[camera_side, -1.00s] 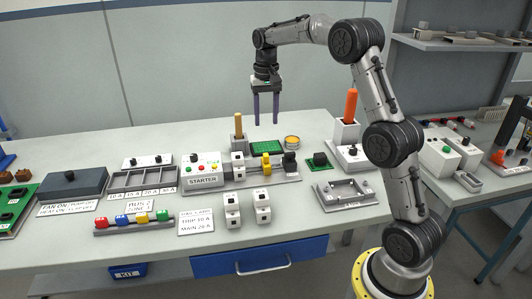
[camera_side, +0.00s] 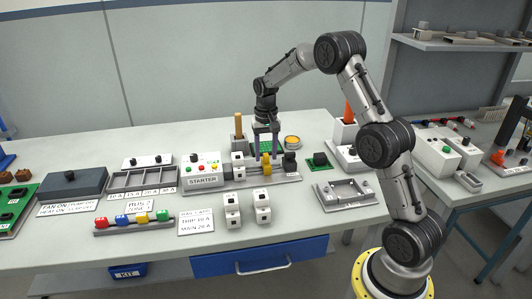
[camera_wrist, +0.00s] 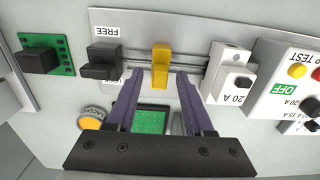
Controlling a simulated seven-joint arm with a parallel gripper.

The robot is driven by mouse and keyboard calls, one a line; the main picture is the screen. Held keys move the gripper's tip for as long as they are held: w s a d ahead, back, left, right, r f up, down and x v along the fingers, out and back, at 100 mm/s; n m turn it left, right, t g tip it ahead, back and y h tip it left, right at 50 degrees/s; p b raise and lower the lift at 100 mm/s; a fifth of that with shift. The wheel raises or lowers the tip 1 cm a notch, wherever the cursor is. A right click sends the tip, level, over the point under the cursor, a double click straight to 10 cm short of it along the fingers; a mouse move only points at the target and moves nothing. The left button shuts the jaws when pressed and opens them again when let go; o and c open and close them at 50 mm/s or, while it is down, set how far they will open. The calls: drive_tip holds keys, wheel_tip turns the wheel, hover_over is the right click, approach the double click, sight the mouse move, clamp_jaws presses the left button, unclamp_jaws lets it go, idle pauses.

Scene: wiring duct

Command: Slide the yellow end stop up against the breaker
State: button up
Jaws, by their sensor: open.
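The yellow end stop (camera_side: 267,165) stands upright on the rail between the white breaker (camera_side: 238,166) on its left and a black block (camera_side: 290,161) on its right. In the wrist view, the yellow end stop (camera_wrist: 160,62) is apart from the breaker (camera_wrist: 232,88), with bare rail in the gap. My gripper (camera_side: 266,156) is open and low over the rail at the end stop. In the wrist view, my gripper's (camera_wrist: 157,76) purple fingers reach toward the stop, one to each side of it. I cannot tell whether either finger touches it.
The STARTER box (camera_side: 202,173) adjoins the rail's left end. The black block (camera_wrist: 102,59) has a FREE label beside it. A green board (camera_side: 266,147) and a yellow round button (camera_side: 292,141) lie behind the rail. Two loose breakers (camera_side: 262,206) stand in front.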

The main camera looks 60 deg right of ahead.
clamp_jaws()
idle(1.4)
